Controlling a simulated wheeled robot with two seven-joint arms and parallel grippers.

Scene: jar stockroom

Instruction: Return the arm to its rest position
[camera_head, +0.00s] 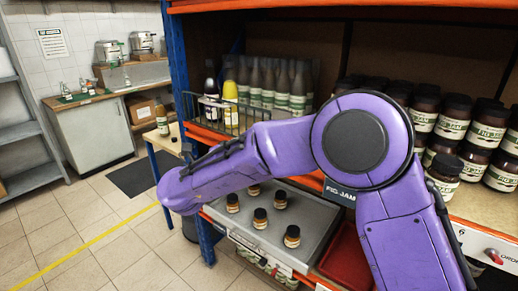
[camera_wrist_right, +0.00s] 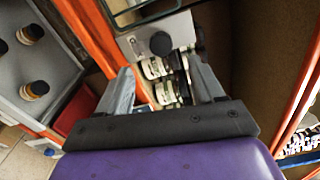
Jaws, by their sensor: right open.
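My purple right arm (camera_head: 415,235) comes up from the lower right of the head view, bends at a large round joint, and reaches left across the shelf front. Its gripper does not show in that view. In the right wrist view my right gripper (camera_wrist_right: 158,66) has its two grey fingers spread apart, with nothing held between them. Labelled jars (camera_wrist_right: 160,82) show beyond the fingers; whether they touch them I cannot tell. My left gripper is in neither view.
An orange-edged shelf holds fig jam jars (camera_head: 487,125) at right and bottles (camera_head: 282,88) in a wire basket. Below, a grey tray (camera_head: 222,213) carries several small jars, beside a red bin (camera_head: 345,258). A small table (camera_head: 163,140) stands left; floor (camera_head: 110,235) is open at lower left.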

